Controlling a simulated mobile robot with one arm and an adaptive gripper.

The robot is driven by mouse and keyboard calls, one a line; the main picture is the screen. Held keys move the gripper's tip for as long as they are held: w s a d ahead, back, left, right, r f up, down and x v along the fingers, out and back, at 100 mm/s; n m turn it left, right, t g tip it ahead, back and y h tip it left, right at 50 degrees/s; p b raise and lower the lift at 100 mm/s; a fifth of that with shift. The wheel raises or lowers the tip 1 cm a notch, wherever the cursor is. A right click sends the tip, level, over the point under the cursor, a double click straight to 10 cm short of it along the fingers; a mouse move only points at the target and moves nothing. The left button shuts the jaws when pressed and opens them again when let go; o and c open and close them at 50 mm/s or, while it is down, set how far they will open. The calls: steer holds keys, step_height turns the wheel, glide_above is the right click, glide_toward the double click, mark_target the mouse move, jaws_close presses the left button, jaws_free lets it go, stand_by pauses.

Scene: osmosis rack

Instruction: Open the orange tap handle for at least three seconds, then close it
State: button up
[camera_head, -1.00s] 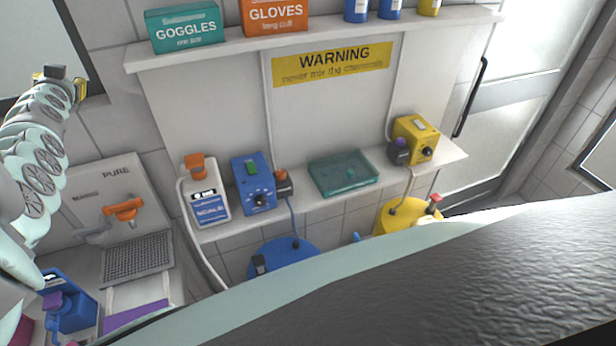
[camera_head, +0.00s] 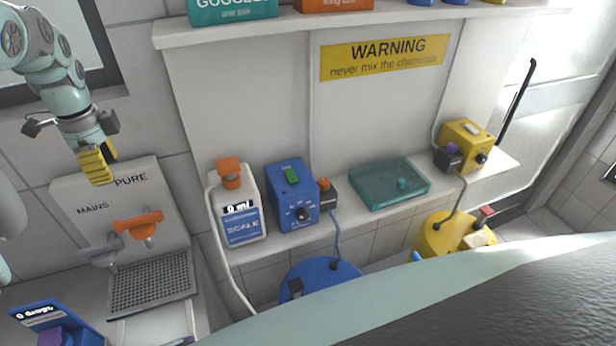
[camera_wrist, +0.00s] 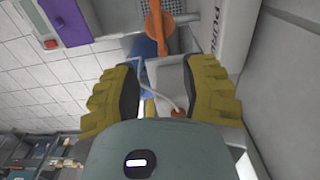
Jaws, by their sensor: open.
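The orange tap handle (camera_head: 138,223) sits under the word PURE on the white tap panel (camera_head: 160,190), beside a grey tap handle (camera_head: 100,250) under MAINS. In the wrist view the orange handle (camera_wrist: 158,28) shows at the top, beyond the fingers and apart from them. My gripper (camera_head: 97,168) hangs above and left of the panel in the head view, its yellow fingers pointing down. In the wrist view my gripper (camera_wrist: 157,92) is open, with a clear gap between its yellow padded fingers and nothing held.
A grey drain grate (camera_head: 150,284) lies below the taps. A white bottle (camera_head: 238,200) and a blue device (camera_head: 292,195) stand on the shelf to the right. A blue drops box (camera_head: 48,318) is at lower left. The wall above the panel is bare.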

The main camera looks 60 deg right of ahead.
steer(key=p, duration=0.1)
glide_above(136, 218)
steer(key=f, duration=0.9)
steer(key=shift+s+d+f, duration=0.15)
steer(key=shift+s+f, duration=0.05)
steer(key=shift+f, duration=0.2)
steer(key=shift+d+f, duration=0.15)
steer(key=shift+f, duration=0.6)
steer(key=shift+a+f+p, duration=0.2)
steer(key=shift+f+p, duration=0.15)
steer(key=shift+f, duration=0.4)
steer(key=shift+d+f+b, duration=0.15)
steer(key=shift+f+b, duration=0.15)
steer(key=shift+f, duration=0.95)
steer(key=shift+w+a, duration=0.1)
steer(key=shift+a, duration=0.1)
jaws_close()
